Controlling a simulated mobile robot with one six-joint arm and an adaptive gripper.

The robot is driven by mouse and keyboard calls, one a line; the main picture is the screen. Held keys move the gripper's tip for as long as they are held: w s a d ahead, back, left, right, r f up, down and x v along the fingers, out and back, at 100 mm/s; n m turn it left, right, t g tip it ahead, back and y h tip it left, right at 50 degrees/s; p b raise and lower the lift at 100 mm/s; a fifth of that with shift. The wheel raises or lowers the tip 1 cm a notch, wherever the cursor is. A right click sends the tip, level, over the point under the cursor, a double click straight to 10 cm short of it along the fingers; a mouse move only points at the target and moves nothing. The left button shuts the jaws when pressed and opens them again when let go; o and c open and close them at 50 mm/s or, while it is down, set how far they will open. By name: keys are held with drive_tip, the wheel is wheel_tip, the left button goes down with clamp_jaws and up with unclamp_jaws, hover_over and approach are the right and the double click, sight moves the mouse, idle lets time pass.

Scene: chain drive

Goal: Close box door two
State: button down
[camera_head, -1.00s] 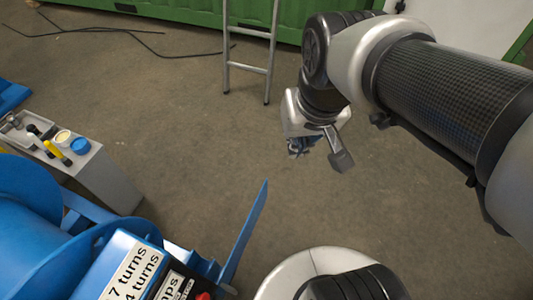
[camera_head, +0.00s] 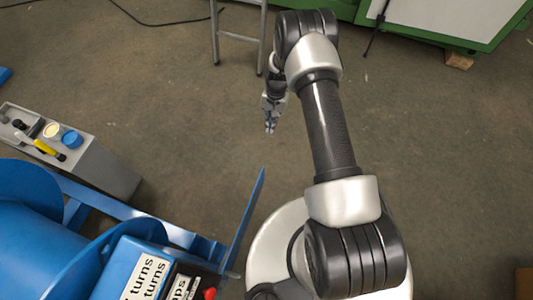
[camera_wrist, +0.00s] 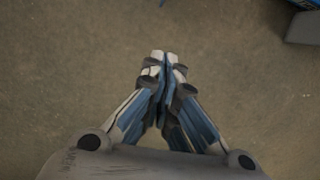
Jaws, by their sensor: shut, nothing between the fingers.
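A blue box (camera_head: 130,268) with white "turns" labels stands at the lower left in the head view. A thin blue panel (camera_head: 243,222), seen almost edge-on, sticks up at its right side; it looks like an open door, but I cannot tell whether it is door two. My gripper (camera_head: 270,130) hangs over bare floor, above and apart from this panel in the picture. In the wrist view my gripper (camera_wrist: 163,58) has its fingers together, with nothing between them. The panel cannot be made out in the wrist view.
A grey bench (camera_head: 90,165) with small tools and a blue cap stands at the left. Blue machine drums (camera_head: 35,235) fill the lower left. A metal ladder (camera_head: 238,38) and a green cabinet (camera_head: 430,35) stand at the back. The floor between is clear.

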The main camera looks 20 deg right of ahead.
drive_tip(key=s+a+f+b, duration=0.1)
drive_tip(key=s+a+f, duration=0.1)
drive_tip(key=f, duration=0.5)
drive_tip(key=s+a+f+b, duration=0.1)
drive_tip(key=s+f, duration=0.4)
drive_tip(key=f, duration=0.3)
drive_tip(key=shift+a+m, duration=0.3)
drive_tip(key=shift+a, duration=0.1)
